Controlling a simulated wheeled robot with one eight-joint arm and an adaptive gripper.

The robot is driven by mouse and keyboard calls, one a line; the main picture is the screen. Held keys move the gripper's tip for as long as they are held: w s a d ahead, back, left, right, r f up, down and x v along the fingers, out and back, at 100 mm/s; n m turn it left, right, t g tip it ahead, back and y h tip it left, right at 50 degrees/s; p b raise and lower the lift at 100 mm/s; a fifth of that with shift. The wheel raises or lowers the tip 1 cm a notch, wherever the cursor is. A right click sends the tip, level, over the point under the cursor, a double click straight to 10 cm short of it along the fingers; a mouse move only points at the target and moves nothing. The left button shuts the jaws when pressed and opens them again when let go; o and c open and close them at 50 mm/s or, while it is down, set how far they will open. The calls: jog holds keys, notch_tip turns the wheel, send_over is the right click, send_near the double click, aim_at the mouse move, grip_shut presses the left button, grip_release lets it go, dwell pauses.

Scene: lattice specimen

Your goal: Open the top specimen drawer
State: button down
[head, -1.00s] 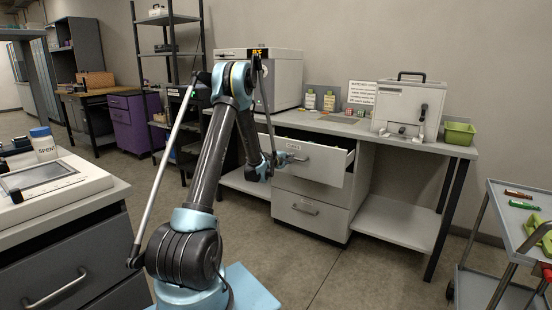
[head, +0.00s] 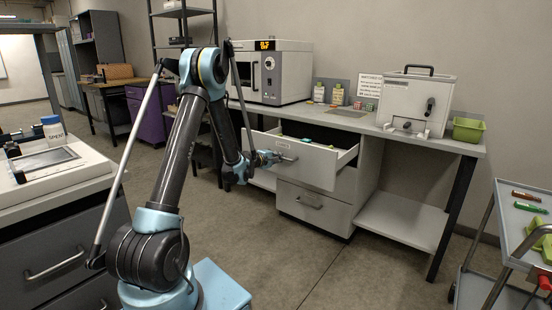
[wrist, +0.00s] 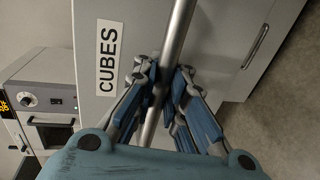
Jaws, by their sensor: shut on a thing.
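The top specimen drawer (head: 312,166) under the bench stands pulled out, with small coloured items visible inside. In the wrist view its front (wrist: 97,25) bears a label (wrist: 108,58) reading CUBES. My gripper (head: 277,158) is at the drawer front in the head view. In the wrist view my gripper (wrist: 163,105) has its blue-padded fingers shut around the metal bar handle (wrist: 176,40). The lower drawer (head: 314,207) is closed.
On the bench (head: 345,119) stand a white oven-like device (head: 268,72), a white box with a black handle (head: 416,103) and a green bin (head: 468,130). A cart (head: 515,215) stands at the right. Open floor (head: 350,265) lies in front of the drawers.

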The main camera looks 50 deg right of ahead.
jog(key=shift+w, duration=0.35)
jog(key=c, duration=1.6)
grip_release()
jog(key=shift+s, duration=0.1)
jog(key=w+v, duration=0.1)
jog(key=v, duration=1.1)
jog(key=shift+s, duration=0.4)
jog(key=shift+a, duration=0.1)
